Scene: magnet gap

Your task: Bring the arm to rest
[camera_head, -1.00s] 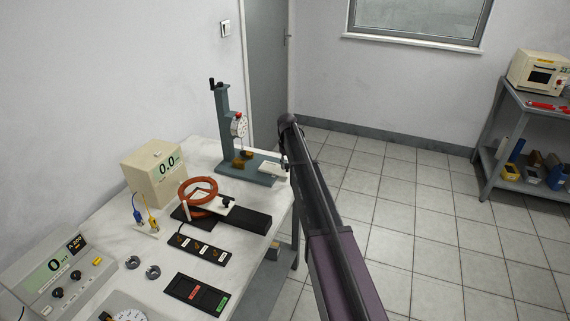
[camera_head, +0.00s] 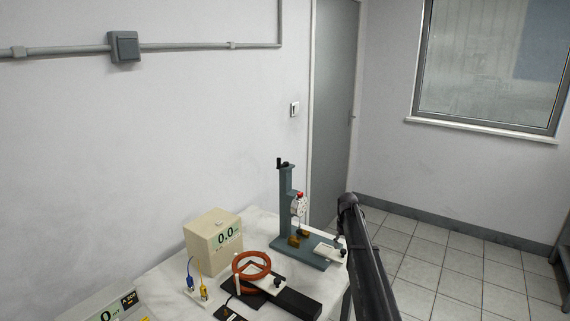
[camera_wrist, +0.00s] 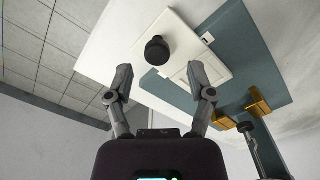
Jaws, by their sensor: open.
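My gripper (camera_wrist: 162,84) shows in the wrist view with its two fingers spread wide and nothing between them. Beyond the fingertips is a white plate with a black knob (camera_wrist: 157,50), which lies on the blue-grey base (camera_wrist: 240,50) of a stand. In the head view my dark arm (camera_head: 368,260) reaches from the bottom edge to beside the right end of that stand (camera_head: 287,205). The white plate (camera_head: 330,253) shows there near the arm's end. The fingers are mostly hidden or too small to make out in the head view.
Tiled floor (camera_head: 440,265) lies free to the right. A grey door (camera_head: 334,110) and window are behind.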

